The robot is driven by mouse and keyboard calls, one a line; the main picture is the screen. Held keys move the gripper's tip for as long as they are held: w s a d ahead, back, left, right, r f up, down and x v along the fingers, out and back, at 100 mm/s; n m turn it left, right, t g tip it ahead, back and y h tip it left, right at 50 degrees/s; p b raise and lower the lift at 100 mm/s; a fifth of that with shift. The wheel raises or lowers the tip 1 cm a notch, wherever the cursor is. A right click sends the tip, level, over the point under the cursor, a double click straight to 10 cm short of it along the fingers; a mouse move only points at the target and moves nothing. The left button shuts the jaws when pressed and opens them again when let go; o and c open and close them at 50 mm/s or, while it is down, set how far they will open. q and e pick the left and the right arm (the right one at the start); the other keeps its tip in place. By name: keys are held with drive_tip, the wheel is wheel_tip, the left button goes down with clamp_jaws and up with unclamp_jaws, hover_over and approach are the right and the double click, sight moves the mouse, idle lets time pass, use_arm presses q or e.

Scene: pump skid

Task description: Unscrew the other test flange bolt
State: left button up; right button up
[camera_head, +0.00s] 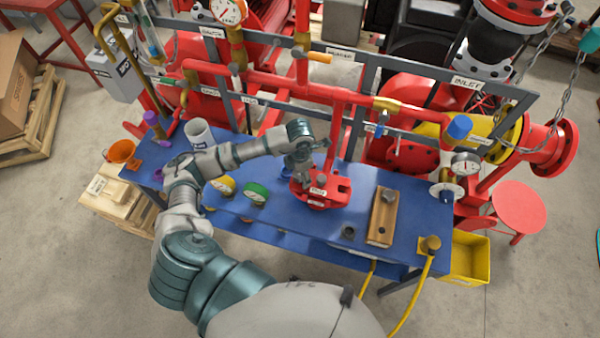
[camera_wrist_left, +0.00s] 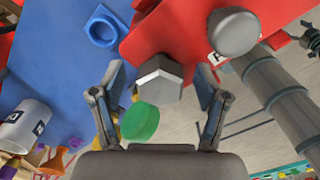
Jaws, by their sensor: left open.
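The red test flange (camera_head: 325,193) lies on the blue bench (camera_head: 285,222). My left gripper (camera_head: 302,176) is over the flange's left side, pointing down. In the left wrist view the open left gripper (camera_wrist_left: 160,72) has its fingers on either side of a grey hex bolt head (camera_wrist_left: 159,78) at the red flange's edge (camera_wrist_left: 180,35). I cannot tell whether the fingers touch it. A second, rounded grey part (camera_wrist_left: 235,32) stands on the flange to the right, outside the fingers. In the head view the gripped-side bolt is mostly hidden by the gripper. My right gripper is out of view.
A wooden block (camera_head: 376,227) with a grey piece on it lies right of the flange. A green disc (camera_head: 256,193), a yellow disc (camera_head: 224,186) and a white cup (camera_head: 199,133) stand to the left. Red pipework (camera_head: 340,95) rises behind the flange.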

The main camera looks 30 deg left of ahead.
use_arm(q)
wheel_tip(320, 180, up, 12)
idle(0.4)
drive_tip(key=shift+w+f, duration=0.15)
